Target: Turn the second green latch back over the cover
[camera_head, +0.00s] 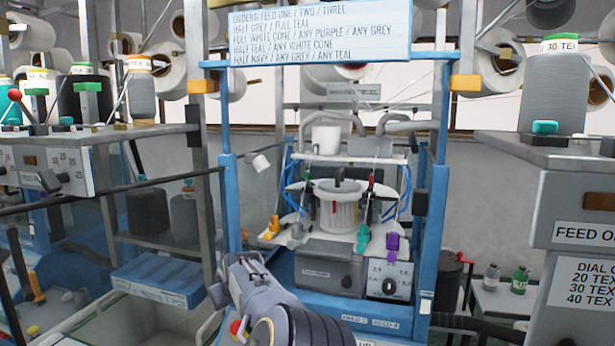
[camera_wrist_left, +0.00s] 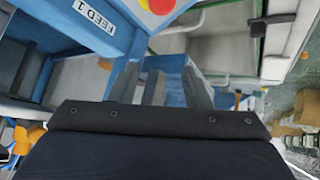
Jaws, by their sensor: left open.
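The knitting machine (camera_head: 338,205) stands inside a blue frame, with a white ribbed cylinder at its middle. A small upright green piece (camera_head: 307,176) and a red one (camera_head: 372,178) flank the cylinder. A teal piece (camera_head: 363,238) and a purple piece (camera_head: 392,246) hang at its front right, an orange one (camera_head: 271,229) at its left. I cannot tell which part is the second green latch or the cover. My left gripper (camera_head: 228,282) is low in front of the machine, apart from these pieces. In the left wrist view its jaws (camera_wrist_left: 168,78) are open and empty. My right gripper is out of view.
Blue posts (camera_head: 432,235) rise on both sides of the machine. A red and yellow button (camera_head: 237,328) is close to my left gripper. Shelves with yarn cones (camera_head: 142,90) stand left, and a grey feed cabinet (camera_head: 580,215) stands right. A sign (camera_head: 320,32) hangs above.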

